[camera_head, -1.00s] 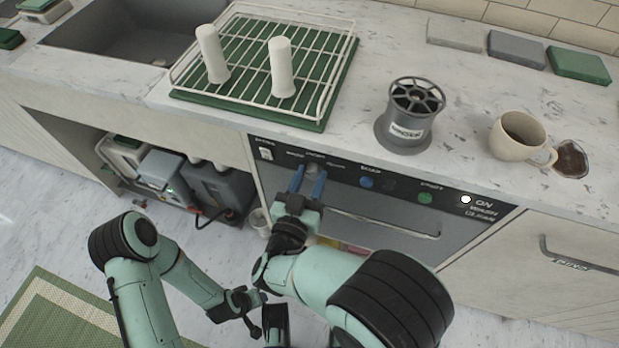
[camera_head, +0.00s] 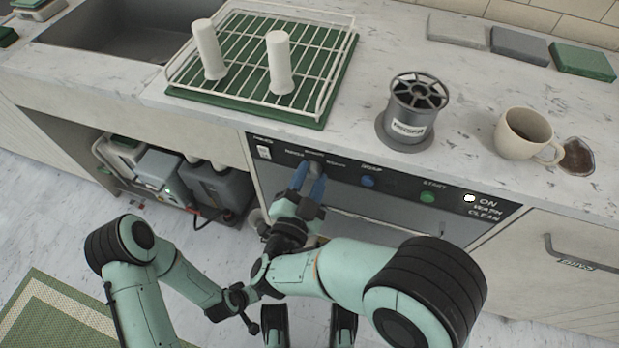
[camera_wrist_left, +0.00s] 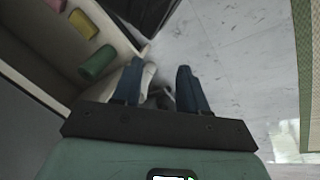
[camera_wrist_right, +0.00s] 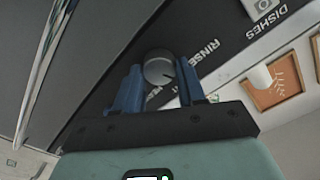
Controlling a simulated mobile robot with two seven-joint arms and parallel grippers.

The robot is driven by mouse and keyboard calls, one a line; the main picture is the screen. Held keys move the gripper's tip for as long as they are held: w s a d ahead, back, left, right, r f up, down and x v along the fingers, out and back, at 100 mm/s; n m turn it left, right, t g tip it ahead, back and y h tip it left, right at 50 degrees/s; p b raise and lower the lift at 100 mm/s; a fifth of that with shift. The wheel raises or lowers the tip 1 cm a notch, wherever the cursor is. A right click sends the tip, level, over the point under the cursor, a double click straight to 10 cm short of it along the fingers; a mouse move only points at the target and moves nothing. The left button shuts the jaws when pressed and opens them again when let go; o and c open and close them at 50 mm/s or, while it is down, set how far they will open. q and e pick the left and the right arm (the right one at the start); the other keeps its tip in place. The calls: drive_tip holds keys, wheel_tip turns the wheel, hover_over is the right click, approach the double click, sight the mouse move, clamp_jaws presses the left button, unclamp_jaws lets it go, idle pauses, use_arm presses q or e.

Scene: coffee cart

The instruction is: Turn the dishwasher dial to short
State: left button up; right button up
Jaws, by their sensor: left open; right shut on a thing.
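The round grey dial (camera_head: 315,169) is on the dark dishwasher panel (camera_head: 395,188), right of the white switch. My right gripper (camera_head: 309,178) has its blue fingers on the dial from the front. In the right wrist view the dial (camera_wrist_right: 158,68) sits between the two fingertips (camera_wrist_right: 160,80), with a pale mark on its face. The lettering RINSE shows beside it; other labels are partly hidden by the fingers, and I cannot read the short label. My left gripper (camera_wrist_left: 160,80) is open and empty, low near the cabinet, away from the dial.
A blue button (camera_head: 368,182), a green start button (camera_head: 428,197) and a white lamp (camera_head: 469,198) line the panel. A handle bar runs below. A dish rack (camera_head: 325,100), grey canister (camera_head: 408,130) and cup (camera_head: 522,140) stand on the counter above. My arms are close together.

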drive_tip(key=shift+f+m, duration=0.2)
drive_tip(key=shift+m, duration=0.3)
use_arm(q)
drive_tip(key=shift+g, duration=0.6)
drive_tip(key=shift+s+a+f+b, duration=0.2)
drive_tip(key=shift+s+f+b, duration=0.3)
drive_tip(key=shift+s+f, duration=0.55)
drive_tip(key=shift+s+a+f+b, duration=0.15)
drive_tip(key=shift+s+f+b, duration=0.35)
drive_tip(key=shift+s+f, duration=0.5)
use_arm(e)
drive_tip(key=shift+m, duration=1.6)
drive_tip(key=o, duration=1.1)
drive_tip(key=shift+r, duration=0.1)
drive_tip(key=shift+c, duration=0.2)
use_arm(q)
drive_tip(key=shift+w, duration=0.1)
use_arm(e)
drive_tip(key=shift+s, duration=0.15)
use_arm(q)
drive_tip(key=shift+t, duration=0.6)
drive_tip(key=w+r, duration=0.1)
drive_tip(key=w+r+p, duration=0.1)
drive_tip(key=w+r, duration=0.1)
drive_tip(key=shift+w+d+r+p, duration=0.2)
drive_tip(key=shift+w+d+p, duration=0.1)
drive_tip(key=shift+p, duration=0.1)
use_arm(e)
drive_tip(key=v, duration=1.3)
